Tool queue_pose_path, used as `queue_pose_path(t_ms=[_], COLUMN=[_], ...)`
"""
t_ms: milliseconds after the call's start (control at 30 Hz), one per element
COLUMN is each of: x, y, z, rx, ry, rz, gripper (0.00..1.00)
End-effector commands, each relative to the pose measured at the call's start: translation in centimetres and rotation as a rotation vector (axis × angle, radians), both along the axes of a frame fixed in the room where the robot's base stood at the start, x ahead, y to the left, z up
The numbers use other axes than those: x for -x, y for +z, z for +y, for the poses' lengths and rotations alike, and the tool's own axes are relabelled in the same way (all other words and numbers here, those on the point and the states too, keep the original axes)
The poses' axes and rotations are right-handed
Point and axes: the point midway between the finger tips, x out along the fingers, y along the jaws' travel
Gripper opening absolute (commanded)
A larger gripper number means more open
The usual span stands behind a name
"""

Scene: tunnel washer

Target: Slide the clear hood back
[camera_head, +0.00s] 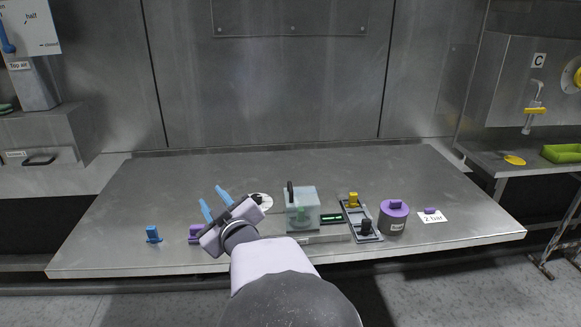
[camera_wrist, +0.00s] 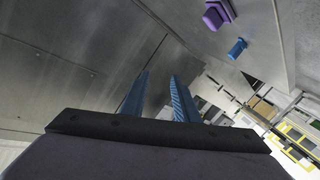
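The clear hood (camera_head: 302,207) is a see-through, pale box near the middle of the steel table in the head view. A dark upright handle (camera_head: 290,192) stands at its left side, and something greenish shows faintly inside it. My gripper (camera_head: 214,201) is to the left of the hood, apart from it, with its two blue fingers spread and nothing between them. In the wrist view the gripper (camera_wrist: 160,95) shows its blue fingers apart, and the hood is not in sight.
Right of the hood are a green display (camera_head: 332,218), a grey slotted frame with a yellow knob (camera_head: 353,198) and a black knob (camera_head: 367,227), and a purple canister (camera_head: 393,217). A blue piece (camera_head: 153,234) stands at left. The table's back is clear.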

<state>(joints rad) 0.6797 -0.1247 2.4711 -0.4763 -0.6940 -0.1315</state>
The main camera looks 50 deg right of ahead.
Motion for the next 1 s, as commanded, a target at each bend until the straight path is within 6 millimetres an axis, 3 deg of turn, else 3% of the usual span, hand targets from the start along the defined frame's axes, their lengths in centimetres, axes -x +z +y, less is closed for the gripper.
queue_pose_path(t_ms=[33, 100, 200, 300, 433, 567, 1000], x=[1.9, 4.3, 7.5, 10.0, 11.8, 12.4, 10.4], y=[-1.4, -2.4, -3.0, -3.4, -3.6, -3.5, -3.5], z=[-3.0, -6.4, -10.0, -12.2, -13.7, -14.1, -15.9], rx=[-0.037, -0.081, -0.119, -0.141, -0.153, -0.156, -0.158], ry=[-0.076, -0.168, -0.277, -0.350, -0.402, -0.418, -0.415], rz=[-0.031, -0.089, -0.162, -0.213, -0.250, -0.263, -0.260], gripper=[0.28, 0.28, 0.28, 0.28, 0.28, 0.28, 0.28])
